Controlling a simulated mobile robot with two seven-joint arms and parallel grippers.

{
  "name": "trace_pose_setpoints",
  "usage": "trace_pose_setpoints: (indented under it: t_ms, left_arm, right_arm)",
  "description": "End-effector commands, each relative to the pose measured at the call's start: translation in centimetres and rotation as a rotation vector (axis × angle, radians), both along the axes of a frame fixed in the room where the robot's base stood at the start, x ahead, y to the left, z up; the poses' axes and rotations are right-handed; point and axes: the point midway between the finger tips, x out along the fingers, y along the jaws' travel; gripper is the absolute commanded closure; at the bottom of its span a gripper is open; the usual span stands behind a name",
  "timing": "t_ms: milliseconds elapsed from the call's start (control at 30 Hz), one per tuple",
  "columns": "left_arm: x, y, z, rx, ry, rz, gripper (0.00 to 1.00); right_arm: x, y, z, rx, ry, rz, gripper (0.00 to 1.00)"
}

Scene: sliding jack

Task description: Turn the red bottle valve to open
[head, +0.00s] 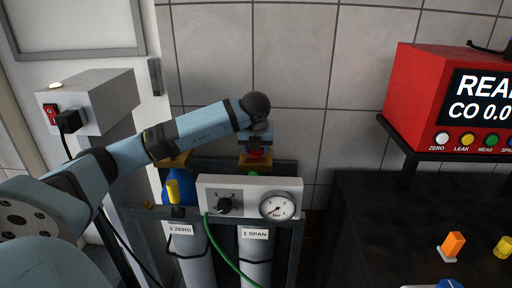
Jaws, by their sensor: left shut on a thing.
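The red bottle valve (257,155) sits on top of the right-hand gas bottle (255,262), labelled "1 SPAN". My left arm reaches in from the left, and its gripper (256,148) points down over the valve. A brass fitting and a bit of green show just beneath the valve. My right gripper is not in the picture.
A panel (212,187) with a black knob and a pressure gauge (277,206) stands in front of the bottles. The "2 ZERO" bottle (190,262) with a yellow part is at left. A green hose (222,255) hangs down. A red analyser (425,95) stands at right.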

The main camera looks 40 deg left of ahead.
Motion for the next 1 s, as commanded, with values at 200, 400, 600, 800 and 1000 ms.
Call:
trace_pose_setpoints:
  t_ms: [200, 400, 600, 800, 1000]
  left_arm:
    - [0.0, 0.0, 0.0, 0.000, -0.001, 0.001, 0.21]
    - [0.0, 0.0, 0.0, 0.000, 0.000, 0.000, 0.21]
    - [-0.3, -0.3, 1.4, 0.001, -0.002, 0.000, 0.21]
    - [-1.5, -1.3, 5.3, 0.001, -0.004, -0.001, 0.21]
    - [-2.8, -2.5, 9.4, 0.000, -0.004, -0.001, 0.21]
  right_arm:
    - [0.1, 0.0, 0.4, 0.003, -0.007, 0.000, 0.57]
    - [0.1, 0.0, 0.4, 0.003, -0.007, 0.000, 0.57]
    - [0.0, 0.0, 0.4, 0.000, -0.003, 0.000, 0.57]
    - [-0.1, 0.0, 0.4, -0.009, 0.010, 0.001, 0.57]
    - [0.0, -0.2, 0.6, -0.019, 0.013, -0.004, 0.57]
